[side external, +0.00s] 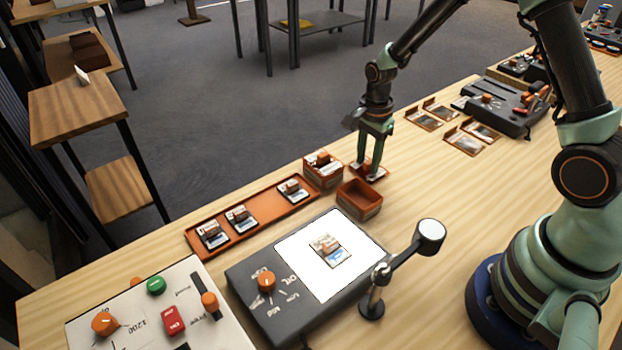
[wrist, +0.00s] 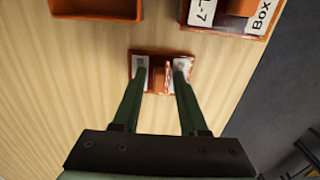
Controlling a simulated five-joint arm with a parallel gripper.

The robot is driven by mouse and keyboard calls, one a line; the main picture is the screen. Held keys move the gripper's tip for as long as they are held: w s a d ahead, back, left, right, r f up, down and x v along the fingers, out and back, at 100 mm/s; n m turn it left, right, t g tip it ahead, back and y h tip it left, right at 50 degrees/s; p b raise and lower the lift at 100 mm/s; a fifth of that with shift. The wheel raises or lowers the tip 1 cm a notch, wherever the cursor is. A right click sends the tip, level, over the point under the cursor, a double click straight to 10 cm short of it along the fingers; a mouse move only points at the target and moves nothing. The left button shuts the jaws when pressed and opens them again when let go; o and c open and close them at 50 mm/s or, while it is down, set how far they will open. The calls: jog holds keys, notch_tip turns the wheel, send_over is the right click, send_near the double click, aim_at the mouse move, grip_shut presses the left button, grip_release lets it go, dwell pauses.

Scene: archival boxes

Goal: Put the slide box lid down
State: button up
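The slide box lid (wrist: 162,55) is a small orange piece with pale labels and a raised middle grip, in the upper middle of the wrist view. In the side view the lid (side external: 382,171) appears to lie flat on the wooden table, just behind the open orange box (side external: 360,200). My gripper (side external: 368,168) points down over it. In the wrist view the fingertips of my gripper (wrist: 161,70) stand apart on either side of the grip, with gaps visible, so it looks open. The fingertips hide part of the lid.
A labelled orange box (side external: 323,172) stands left of the lid, beside a long orange tray (side external: 262,208) with several slides. A light box (side external: 300,275) and a magnifier arm (side external: 400,262) are in front. Frames (side external: 465,143) lie to the right. Bare table lies between.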

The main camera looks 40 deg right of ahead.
aim_at(367, 162)
dwell(0.3)
notch_tip(367, 162, up, 12)
jog(key=s+a+r+n+t, duration=0.2)
jog(key=s+r+n, duration=0.3)
jog(key=n, duration=0.4)
jog(key=s+a+r+n+t, duration=0.2)
jog(key=s+r+n, duration=0.4)
jog(key=n, duration=0.3)
jog(key=shift+s+a+r+t, duration=0.25)
jog(key=shift+s+r+t, duration=0.05)
jog(key=shift+s+t, duration=0.5)
